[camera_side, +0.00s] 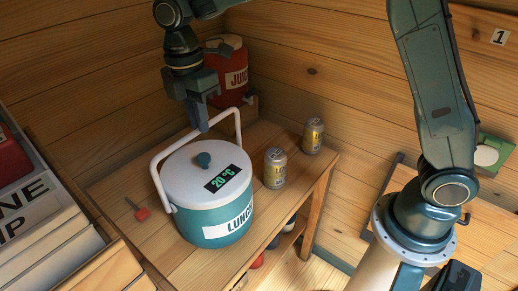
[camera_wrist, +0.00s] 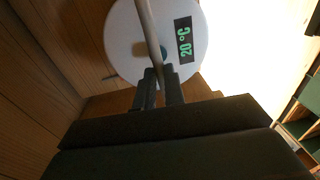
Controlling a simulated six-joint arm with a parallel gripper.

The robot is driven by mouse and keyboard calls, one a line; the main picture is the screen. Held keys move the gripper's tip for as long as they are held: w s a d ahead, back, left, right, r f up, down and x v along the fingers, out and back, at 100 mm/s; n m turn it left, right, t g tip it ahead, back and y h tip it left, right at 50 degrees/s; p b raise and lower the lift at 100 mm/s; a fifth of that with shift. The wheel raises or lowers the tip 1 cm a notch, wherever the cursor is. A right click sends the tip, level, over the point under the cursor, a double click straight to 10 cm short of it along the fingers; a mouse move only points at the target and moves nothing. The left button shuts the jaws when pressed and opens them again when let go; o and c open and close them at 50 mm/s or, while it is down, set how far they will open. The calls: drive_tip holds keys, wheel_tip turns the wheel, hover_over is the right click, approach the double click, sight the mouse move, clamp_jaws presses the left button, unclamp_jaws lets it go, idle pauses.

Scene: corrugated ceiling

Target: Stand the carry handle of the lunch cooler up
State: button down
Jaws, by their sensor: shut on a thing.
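The lunch cooler (camera_side: 212,222) is a round teal tub with a white lid (camera_side: 188,183), a teal knob and a "20 °C" display. It stands on the wooden table. Its white carry handle (camera_side: 160,156) is raised off the lid, with its top bar above the far side; I cannot tell if it is fully upright. My gripper (camera_side: 201,127) comes down from above and is shut on the middle of the bar. In the wrist view, the handle (camera_wrist: 149,28) runs across the lid (camera_wrist: 122,40) to between my fingertips (camera_wrist: 160,80).
A red juice container (camera_side: 228,75) stands behind my gripper, close to the wall. A small red-handled item (camera_side: 141,213) lies left of the cooler. Crates (camera_side: 45,235) fill the left side. The table's right edge is near the cans.

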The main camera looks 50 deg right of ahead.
drive_tip(key=shift+f, duration=0.15)
drive_tip(key=c, duration=1.5)
unclamp_jaws()
drive_tip(key=shift+r, duration=0.2)
drive_tip(key=r, duration=0.7)
drive_tip(key=shift+w+r, duration=0.1)
drive_tip(key=shift+w, duration=0.3)
drive_tip(key=shift+d, duration=0.1)
